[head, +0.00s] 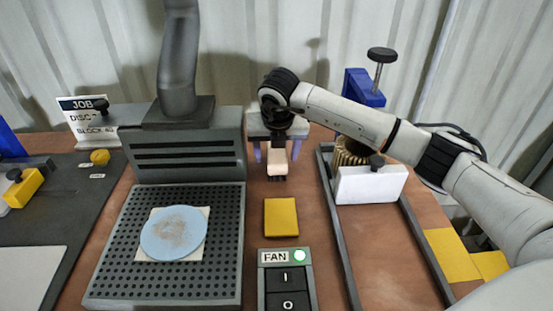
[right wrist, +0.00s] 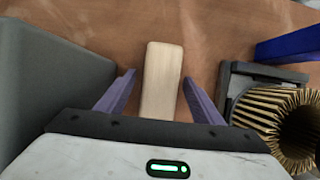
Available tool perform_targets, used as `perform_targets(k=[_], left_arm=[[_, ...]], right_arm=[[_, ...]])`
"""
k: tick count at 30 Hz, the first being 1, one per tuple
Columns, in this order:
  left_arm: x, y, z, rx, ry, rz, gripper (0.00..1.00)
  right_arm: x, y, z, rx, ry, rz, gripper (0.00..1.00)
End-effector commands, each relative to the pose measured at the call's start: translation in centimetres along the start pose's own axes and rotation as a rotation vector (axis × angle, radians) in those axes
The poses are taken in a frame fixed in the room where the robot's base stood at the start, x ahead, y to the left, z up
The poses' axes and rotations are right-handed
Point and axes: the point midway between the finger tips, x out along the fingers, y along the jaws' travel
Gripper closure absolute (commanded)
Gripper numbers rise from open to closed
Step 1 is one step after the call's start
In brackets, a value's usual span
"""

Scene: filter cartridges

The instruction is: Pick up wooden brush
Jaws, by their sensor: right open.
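The wooden brush (head: 277,164) stands on the brown bench between the grey fan housing and the metal rail, with dark bristles toward the front. In the right wrist view, its pale wooden block (right wrist: 162,78) lies between the two purple fingers. My right gripper (head: 276,155) is open around the brush, one finger on each side. The right wrist view shows a gap between each finger (right wrist: 159,80) and the wood. My left gripper is not in view.
The grey fan housing (head: 188,150) stands close left of my right gripper. A pleated filter cartridge (head: 349,152) and white block (head: 370,185) stand to the right, by the rail. A yellow pad (head: 281,217) and fan switch (head: 287,281) lie in front.

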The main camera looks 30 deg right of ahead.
Motion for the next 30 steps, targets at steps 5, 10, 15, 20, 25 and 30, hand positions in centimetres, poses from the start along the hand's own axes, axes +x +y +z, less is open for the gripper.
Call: perform_targets(k=[5, 10, 15, 20, 25, 30], left_arm=[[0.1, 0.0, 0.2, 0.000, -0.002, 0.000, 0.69], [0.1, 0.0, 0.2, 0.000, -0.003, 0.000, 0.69], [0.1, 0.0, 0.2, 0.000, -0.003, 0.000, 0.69], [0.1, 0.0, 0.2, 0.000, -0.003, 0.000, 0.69], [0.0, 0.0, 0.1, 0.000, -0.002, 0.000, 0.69], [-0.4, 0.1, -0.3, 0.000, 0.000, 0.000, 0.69]], right_arm=[[0.1, 0.0, 0.0, 0.000, 0.000, 0.000, 0.39], [0.1, 0.0, 0.0, 0.000, 0.000, 0.000, 0.39], [0.1, 0.0, 0.0, 0.000, 0.000, 0.000, 0.68], [0.0, 0.0, 0.0, 0.000, -0.001, 0.000, 0.87], [0.0, 0.0, 0.1, 0.001, -0.001, 0.000, 0.87], [-1.1, 0.1, 0.6, 0.001, -0.004, 0.002, 0.87]])
